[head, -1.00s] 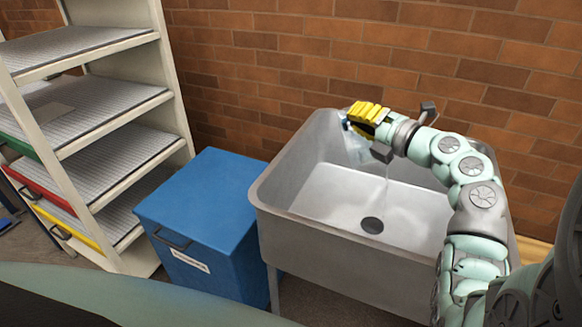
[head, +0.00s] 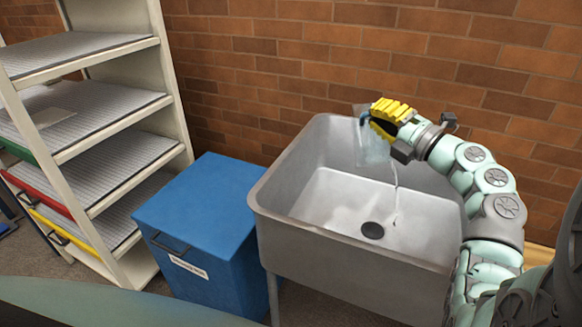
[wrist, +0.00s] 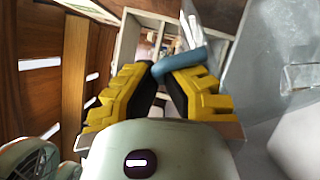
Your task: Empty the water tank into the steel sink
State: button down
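The water tank (head: 374,146) is a clear, pale container with a blue handle (wrist: 182,61). My gripper (head: 390,117) has yellow ridged fingers and is shut on this handle, holding the tank above the back of the steel sink (head: 345,236). The tank looks tilted, and a thin stream of water (head: 396,184) falls from it into the basin, landing near the dark drain (head: 372,230). In the wrist view the fingers of my gripper (wrist: 166,80) close around the handle. The fingers partly hide the tank, and its water level cannot be told.
A blue lidded box (head: 200,208) with a label stands just left of the sink. A shelf unit (head: 165,80) with grey shelves and coloured drawers is at the far left. A brick wall (head: 300,60) rises close behind the sink.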

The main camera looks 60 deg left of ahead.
jog(key=shift+s, duration=0.25)
jog(key=shift+w+d+r+m+t+y+b, duration=0.1)
jog(key=shift+w+d+m+t+y+b, duration=0.1)
jog(key=shift+w+d+m+y, duration=0.35)
jog(key=shift+w+d+r+m+t+y+b, duration=0.15)
jog(key=shift+w+d+m+y, duration=0.15)
jog(key=shift+w+m, duration=0.35)
jog(key=shift+w+d+r+m+t+y+b, duration=0.1)
jog(key=shift+w+d+m+y+b, duration=0.1)
jog(key=shift+w+d+m+y, duration=0.35)
jog(key=shift+a, duration=0.2)
jog(key=s+a+f+n+g+h+p, duration=0.1)
jog(key=s+a+n+h, duration=0.3)
jog(key=s, duration=0.5)
jog(key=shift+s+a+f+n+g, duration=0.25)
jog(key=shift+a+f+n+g, duration=0.4)
jog(key=shift+a+n, duration=0.35)
